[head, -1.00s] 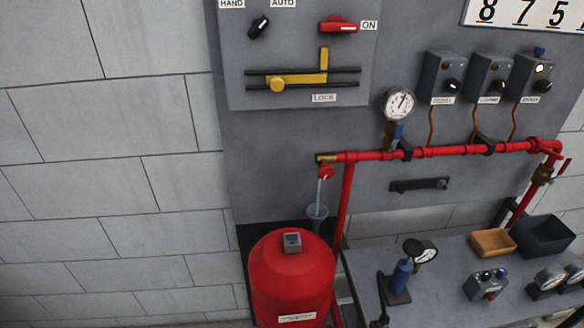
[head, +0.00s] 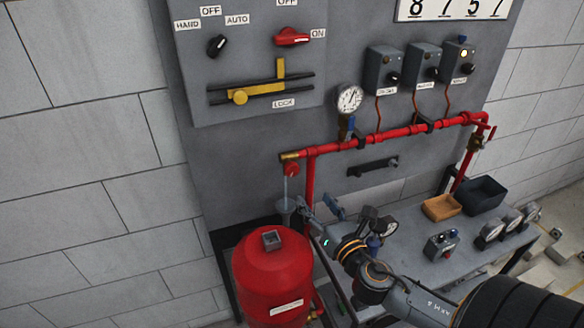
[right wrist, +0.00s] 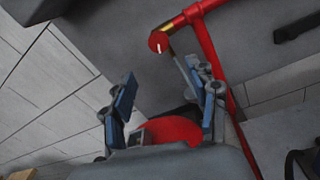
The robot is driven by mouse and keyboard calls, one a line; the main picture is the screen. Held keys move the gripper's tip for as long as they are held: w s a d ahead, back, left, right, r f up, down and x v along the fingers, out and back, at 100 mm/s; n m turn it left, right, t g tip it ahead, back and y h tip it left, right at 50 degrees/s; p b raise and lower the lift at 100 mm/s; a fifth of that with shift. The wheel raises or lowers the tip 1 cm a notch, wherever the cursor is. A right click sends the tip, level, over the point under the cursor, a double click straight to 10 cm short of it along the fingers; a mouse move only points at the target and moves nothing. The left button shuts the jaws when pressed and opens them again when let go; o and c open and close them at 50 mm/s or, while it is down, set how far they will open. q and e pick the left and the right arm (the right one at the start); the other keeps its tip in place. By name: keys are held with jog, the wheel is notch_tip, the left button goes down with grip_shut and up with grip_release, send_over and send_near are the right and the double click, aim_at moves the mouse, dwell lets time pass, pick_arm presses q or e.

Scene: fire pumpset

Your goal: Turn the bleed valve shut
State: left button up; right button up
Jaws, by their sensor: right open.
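The bleed valve is a small round red knob (head: 291,169) under the brass left end of the red pipe. It also shows in the right wrist view (right wrist: 158,42), with a white line on its face. A thin pale stream (head: 286,188) runs from it down toward a grey funnel (head: 285,206). My right gripper (head: 319,207) is open and empty, below and to the right of the knob and apart from it. In the right wrist view its two blue-padded fingers (right wrist: 161,78) stand wide apart, with the knob beyond them. My left gripper is not in view.
A red tank (head: 271,265) stands below the funnel. A pressure gauge (head: 349,98) rises from the red pipe (head: 390,135). A grey bench at right holds an orange tray (head: 441,208), a dark bin (head: 482,196) and gauges. A panel with a yellow slide bolt (head: 262,91) is above.

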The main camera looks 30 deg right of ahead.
aim_at(293, 172)
jog(key=w+p, duration=0.1)
jog(key=w, duration=0.3)
jog(key=w+d+p, duration=0.1)
jog(key=w, duration=0.3)
jog(key=w+d+p, duration=0.1)
jog(key=w, duration=0.3)
jog(key=shift+r, duration=0.2)
jog(key=shift+w+d+f+p, duration=0.1)
jog(key=shift+w+p, duration=0.2)
jog(key=shift+w, duration=0.5)
jog(key=c, duration=1.2)
jog(key=shift+o, duration=0.2)
